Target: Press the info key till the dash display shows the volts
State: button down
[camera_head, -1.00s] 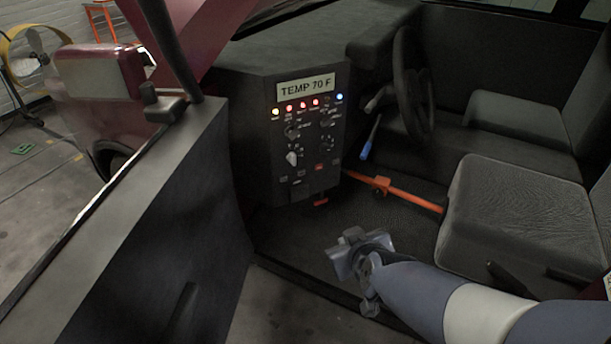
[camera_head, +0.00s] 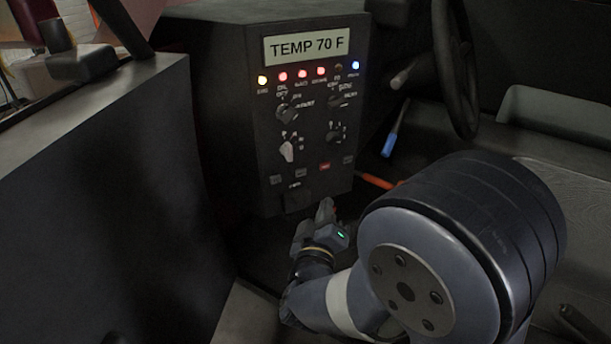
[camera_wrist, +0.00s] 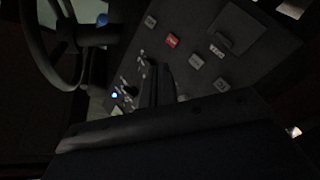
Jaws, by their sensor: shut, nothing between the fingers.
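The dash display (camera_head: 307,46) sits at the top of the black dash panel (camera_head: 268,134) and reads "TEMP 70 F". A row of small keys runs low on the panel: grey keys (camera_head: 276,180), a red key (camera_head: 325,166) and another grey key (camera_head: 348,160). Their lettering is too small to read, so I cannot tell which is the info key. My gripper (camera_head: 326,208) is shut and empty, just below and in front of the key row, apart from it. In the wrist view my gripper's fingers (camera_wrist: 157,84) point at the panel, near the red key (camera_wrist: 172,40) and grey keys (camera_wrist: 196,61).
Lit lamps and several knobs (camera_head: 287,150) stand above the keys. The steering wheel (camera_head: 440,60) and a blue-handled lever (camera_head: 389,144) are to the right. The open door (camera_head: 100,210) closes off the left. An orange bar (camera_head: 376,181) lies behind my arm.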

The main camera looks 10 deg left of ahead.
aim_at(301, 172)
jog(key=shift+w+a+f, duration=0.1)
jog(key=shift+w+f, duration=0.2)
jog(key=shift+f, duration=0.05)
jog(key=shift+w+a, duration=0.85)
jog(key=shift+w, duration=0.35)
jog(key=shift+w+a, duration=0.85)
jog(key=shift+w, duration=0.3)
jog(key=shift+w+a, duration=0.85)
jog(key=shift+w, duration=0.35)
jog(key=shift+w+a+p, duration=0.25)
jog(key=shift+w+p, duration=0.05)
jog(key=shift+w, duration=0.05)
jog(key=shift+w+a+r, duration=0.1)
jog(key=shift+w+a, duration=0.15)
jog(key=shift+w, duration=0.05)
jog(key=shift+s+d, duration=0.1)
dwell(0.4)
jog(key=shift+s+d, duration=0.4)
jog(key=shift+s, duration=0.15)
